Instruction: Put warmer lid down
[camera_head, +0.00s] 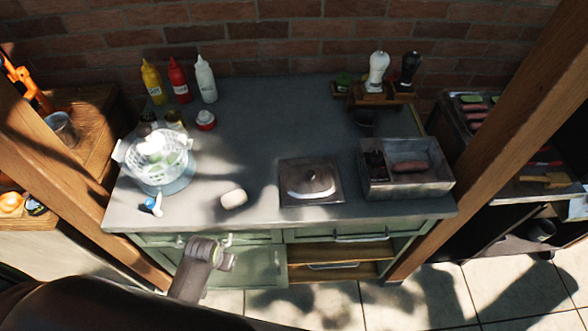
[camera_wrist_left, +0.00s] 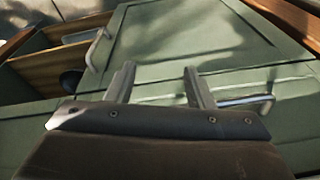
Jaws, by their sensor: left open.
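A square, dark metal lid (camera_head: 311,178) with a small knob in its middle lies on the grey counter. A bright patch shows along its front part. The metal warmer box (camera_head: 406,182) stands just right of it with its top uncovered. It has two compartments with brown food inside. My left arm shows at the front of the counter in the head view. In the left wrist view my left gripper (camera_wrist_left: 159,80) is open, with nothing between its fingers, in front of the green cabinet. My right gripper is in neither view.
The counter (camera_head: 260,130) is clear in the middle. A white basket (camera_head: 155,160), a pale round item (camera_head: 233,199) and several sauce bottles are on its left. Wooden posts stand at both sides.

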